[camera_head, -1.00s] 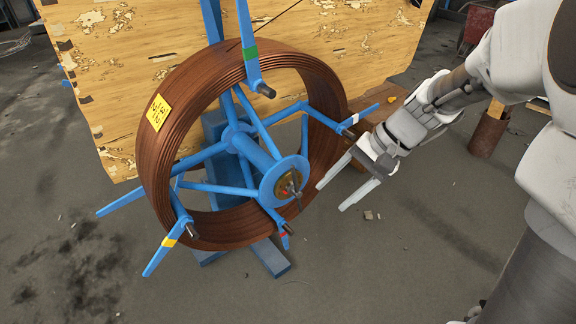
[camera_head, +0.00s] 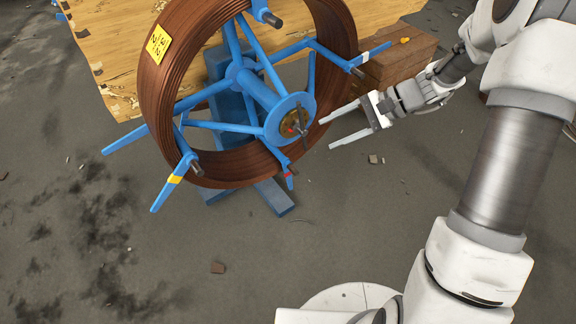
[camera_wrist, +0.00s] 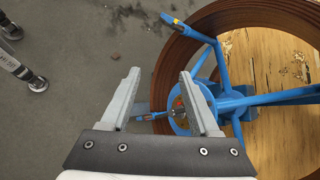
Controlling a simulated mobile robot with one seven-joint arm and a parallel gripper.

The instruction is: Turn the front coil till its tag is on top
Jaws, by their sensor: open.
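The front coil (camera_head: 168,105) is a brown ring of tubing on a blue spoked reel (camera_head: 222,127), standing upright in the head view. Its yellow tag (camera_head: 158,44) is on the coil's upper left; the coil's top is cut off by the frame. The reel's round hub (camera_head: 291,119) faces me. My gripper (camera_head: 324,133) is open and empty, just right of the hub and apart from the coil. In the wrist view, my gripper (camera_wrist: 158,90) shows two parted fingers, with the hub (camera_wrist: 185,112) beyond the right finger and the coil (camera_wrist: 176,58) to the right.
Blue arms with coloured bands stick out around the coil, such as the white-banded arm (camera_head: 362,60) near my gripper. A wooden board (camera_head: 112,62) stands behind. A brown wooden block (camera_head: 402,58) lies at right. The grey floor (camera_head: 250,240) in front is mostly clear.

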